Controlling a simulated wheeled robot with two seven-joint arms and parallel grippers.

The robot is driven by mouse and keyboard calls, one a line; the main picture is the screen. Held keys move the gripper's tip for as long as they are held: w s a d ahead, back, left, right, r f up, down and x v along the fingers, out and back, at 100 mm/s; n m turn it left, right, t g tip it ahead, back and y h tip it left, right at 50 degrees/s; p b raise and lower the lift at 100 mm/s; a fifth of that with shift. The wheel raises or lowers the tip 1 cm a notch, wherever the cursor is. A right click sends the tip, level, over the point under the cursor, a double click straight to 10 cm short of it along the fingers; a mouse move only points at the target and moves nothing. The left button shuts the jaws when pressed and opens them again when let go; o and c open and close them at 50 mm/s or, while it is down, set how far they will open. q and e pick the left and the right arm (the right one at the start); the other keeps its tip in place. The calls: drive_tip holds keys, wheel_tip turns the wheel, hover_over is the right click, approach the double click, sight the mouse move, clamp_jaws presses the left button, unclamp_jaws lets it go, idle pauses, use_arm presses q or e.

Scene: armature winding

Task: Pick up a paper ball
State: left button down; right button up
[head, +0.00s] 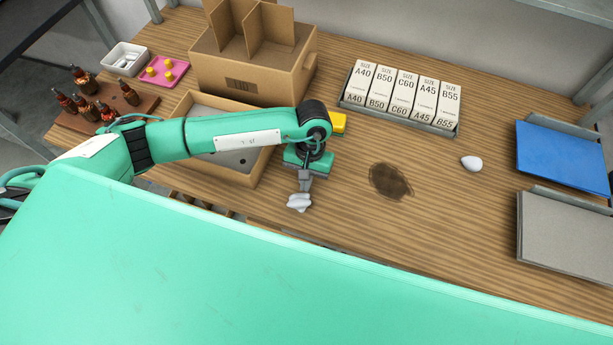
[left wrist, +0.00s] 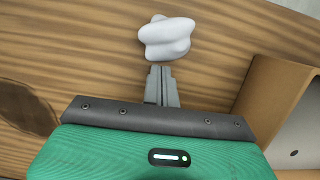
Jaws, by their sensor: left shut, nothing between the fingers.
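A crumpled white paper ball (head: 299,203) lies on the wooden table near its front edge. My left gripper (head: 304,189) reaches down right beside it, fingers together and empty. In the left wrist view the ball (left wrist: 167,38) shows just beyond the tips of the closed fingers (left wrist: 160,72). I cannot tell whether the tips touch it. Another small white rounded thing (head: 471,163) lies on the right part of the table; I cannot tell if it is also a paper ball. My right gripper is not in view.
A cardboard tray (head: 262,172) stands left of my gripper, with a divided cardboard box (head: 238,84) behind. A yellow item (head: 339,122) and a rack of labelled boxes (head: 400,116) are further back. A dark stain (head: 390,181) marks the otherwise clear table to the right.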

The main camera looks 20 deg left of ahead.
sight(299, 201)
use_arm(q)
drive_tip(key=shift+s+f, duration=0.1)
drive_tip(key=shift+s, duration=0.05)
drive_tip(key=s+b, duration=0.3)
drive_tip(key=s, duration=0.1)
drive_tip(key=shift+f+b, duration=0.1)
drive_tip(key=shift+b, duration=0.25)
drive_tip(key=shift+s+r, duration=0.2)
drive_tip(key=shift+s, duration=0.1)
